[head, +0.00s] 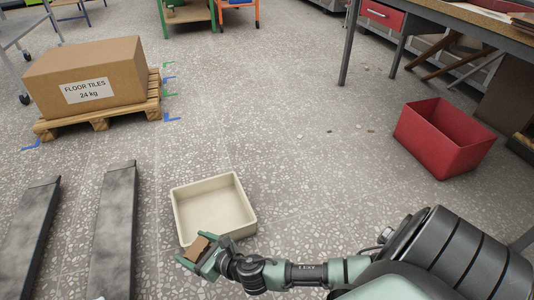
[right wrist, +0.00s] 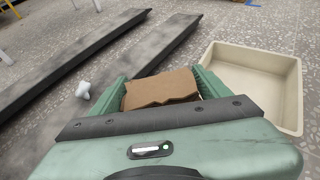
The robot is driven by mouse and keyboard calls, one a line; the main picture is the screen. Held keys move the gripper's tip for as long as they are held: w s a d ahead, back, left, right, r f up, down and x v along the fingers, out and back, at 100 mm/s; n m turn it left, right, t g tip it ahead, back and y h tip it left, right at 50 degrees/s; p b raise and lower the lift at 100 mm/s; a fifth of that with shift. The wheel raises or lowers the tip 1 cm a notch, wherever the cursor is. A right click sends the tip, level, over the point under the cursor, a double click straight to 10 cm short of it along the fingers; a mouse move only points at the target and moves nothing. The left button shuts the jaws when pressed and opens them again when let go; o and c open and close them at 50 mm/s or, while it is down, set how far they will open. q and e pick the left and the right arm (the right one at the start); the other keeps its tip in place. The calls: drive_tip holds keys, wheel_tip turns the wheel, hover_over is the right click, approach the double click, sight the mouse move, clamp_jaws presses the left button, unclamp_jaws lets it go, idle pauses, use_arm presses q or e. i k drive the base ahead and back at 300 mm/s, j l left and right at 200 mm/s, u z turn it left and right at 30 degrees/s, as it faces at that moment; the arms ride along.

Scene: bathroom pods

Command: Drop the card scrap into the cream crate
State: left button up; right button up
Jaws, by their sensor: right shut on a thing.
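The cream crate (head: 240,229) sits on the speckled floor in the lower middle of the head view, and it looks empty. It also shows at the right of the right wrist view (right wrist: 297,95). My right gripper (head: 197,256) is shut on the card scrap (head: 196,248), a brown torn-edged piece. In the right wrist view the scrap (right wrist: 161,89) sits between the green fingers. In the head view the gripper and scrap appear at the crate's near left corner; their height above the floor is hard to tell. My left gripper is not in view.
A red crate (head: 444,139) stands at right near a workbench (head: 470,28). A floor-tile carton (head: 88,78) sits on a wooden pallet (head: 99,124) at upper left. Two dark fork-like bars (head: 115,225) lie left of the cream crate. The middle floor is mostly clear.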

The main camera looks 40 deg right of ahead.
sight(218, 216)
drive_tip(key=z, duration=0.8)
drive_tip(key=i+u, duration=0.15)
drive_tip(key=i, duration=0.25)
drive_tip(key=i+l+u, duration=0.2)
drive_tip(key=i, duration=0.2)
drive_tip(key=i+l+u, duration=0.15)
drive_tip(key=i, duration=0.25)
